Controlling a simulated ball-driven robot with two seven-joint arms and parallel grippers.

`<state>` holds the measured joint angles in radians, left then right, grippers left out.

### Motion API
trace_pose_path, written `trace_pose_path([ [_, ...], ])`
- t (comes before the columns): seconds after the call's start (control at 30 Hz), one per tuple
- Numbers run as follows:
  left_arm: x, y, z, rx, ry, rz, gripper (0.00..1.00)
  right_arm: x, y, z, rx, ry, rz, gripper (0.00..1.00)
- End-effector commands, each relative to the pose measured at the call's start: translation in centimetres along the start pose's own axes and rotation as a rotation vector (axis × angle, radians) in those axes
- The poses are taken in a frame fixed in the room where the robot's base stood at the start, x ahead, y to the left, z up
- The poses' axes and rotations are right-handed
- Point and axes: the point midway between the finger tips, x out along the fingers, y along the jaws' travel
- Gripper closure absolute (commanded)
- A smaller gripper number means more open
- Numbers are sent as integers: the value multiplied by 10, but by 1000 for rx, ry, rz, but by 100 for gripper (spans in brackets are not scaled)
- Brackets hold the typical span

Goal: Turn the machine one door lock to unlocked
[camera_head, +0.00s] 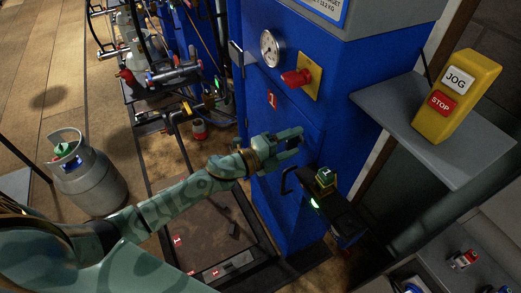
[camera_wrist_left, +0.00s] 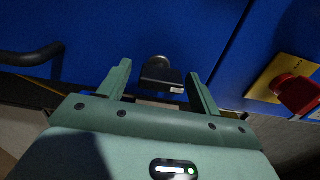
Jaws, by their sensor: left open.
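The blue machine cabinet (camera_head: 254,106) stands in the middle of the head view. My left gripper (camera_head: 296,140) is in front of its door, with the arm coming in from the lower left. In the left wrist view the gripper (camera_wrist_left: 160,80) is open. A small dark lock knob with a round metal top (camera_wrist_left: 160,73) shows between its two fingers, against the blue door (camera_wrist_left: 140,25). I cannot tell whether the fingers touch it, or which way it is turned. In the head view the gripper hides the lock. My right gripper is not in view.
A black door handle (camera_head: 286,180) is below the gripper. A red knob (camera_head: 296,77) on a yellow plate (camera_head: 309,84) and a gauge (camera_head: 269,48) are above. A yellow JOG/STOP box (camera_head: 457,97) stands on a grey shelf (camera_head: 393,99) at right. A grey gas cylinder (camera_head: 93,184) stands at left.

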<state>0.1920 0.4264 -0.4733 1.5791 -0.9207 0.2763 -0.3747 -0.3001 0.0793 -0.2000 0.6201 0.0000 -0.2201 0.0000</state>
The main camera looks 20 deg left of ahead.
Motion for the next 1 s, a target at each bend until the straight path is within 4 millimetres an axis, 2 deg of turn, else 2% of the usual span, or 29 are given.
trace_pose_path([
  [0.17, -25, 1, 0, 0, 0, 3, 36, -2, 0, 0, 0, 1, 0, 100],
  [0.4, -91, 3, -1, -3, 0, 6, 36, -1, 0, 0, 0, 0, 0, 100],
  [0.6, -137, 2, -1, -1, 0, 5, 36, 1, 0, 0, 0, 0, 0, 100],
  [0.8, -159, 1, 0, 0, 0, 2, 36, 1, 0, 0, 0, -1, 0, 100],
  [1.0, -162, 1, 0, 1, 0, 2, 36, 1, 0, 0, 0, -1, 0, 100],
])
